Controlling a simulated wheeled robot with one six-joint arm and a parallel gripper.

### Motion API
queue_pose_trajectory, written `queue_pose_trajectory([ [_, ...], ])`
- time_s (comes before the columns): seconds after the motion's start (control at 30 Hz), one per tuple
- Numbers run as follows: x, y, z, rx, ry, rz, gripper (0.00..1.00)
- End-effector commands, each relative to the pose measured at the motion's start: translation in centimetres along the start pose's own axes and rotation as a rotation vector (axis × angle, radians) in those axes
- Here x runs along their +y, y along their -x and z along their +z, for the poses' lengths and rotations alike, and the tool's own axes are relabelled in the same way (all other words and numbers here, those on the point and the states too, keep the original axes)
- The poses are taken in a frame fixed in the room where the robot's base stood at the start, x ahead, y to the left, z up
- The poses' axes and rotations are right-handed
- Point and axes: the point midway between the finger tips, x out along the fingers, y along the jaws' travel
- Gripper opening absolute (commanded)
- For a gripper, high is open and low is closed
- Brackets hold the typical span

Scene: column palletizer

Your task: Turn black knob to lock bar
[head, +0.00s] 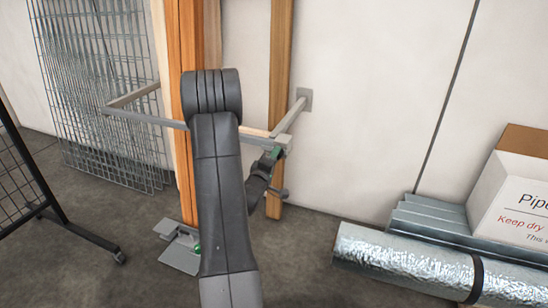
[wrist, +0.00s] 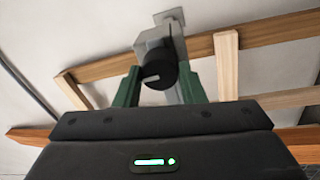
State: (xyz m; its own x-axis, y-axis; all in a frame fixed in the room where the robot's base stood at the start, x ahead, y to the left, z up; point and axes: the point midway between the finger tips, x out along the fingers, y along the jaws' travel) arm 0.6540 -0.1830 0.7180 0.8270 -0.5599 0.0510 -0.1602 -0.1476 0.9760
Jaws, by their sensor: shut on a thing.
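The black knob (wrist: 158,76) sits at the end of a grey block in the wrist view, with a pale slot on its face. My gripper (wrist: 159,88) has its green fingers on either side of the knob, shut on it. In the head view my gripper (head: 272,158) is by the right end of the grey bar (head: 148,118), and my arm covers part of it; the knob cannot be made out there. The bar crosses in front of upright wooden boards (head: 282,60). A grey side arm (head: 290,117) joins its right end to a wall plate (head: 305,98).
Wire mesh panels (head: 95,80) lean on the wall at left, near a black rack (head: 30,170). A grey metal foot piece (head: 180,255) is on the floor. A foil roll (head: 400,262) and a white box (head: 515,190) lie at right. Some floor between is bare.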

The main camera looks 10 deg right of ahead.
Motion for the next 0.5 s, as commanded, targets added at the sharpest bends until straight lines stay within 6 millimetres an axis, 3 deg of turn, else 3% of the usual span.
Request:
queue_pose_trajectory([
  [0.5,-0.09,0.04,0.01,0.002,0.035,-0.002,0.00],
])
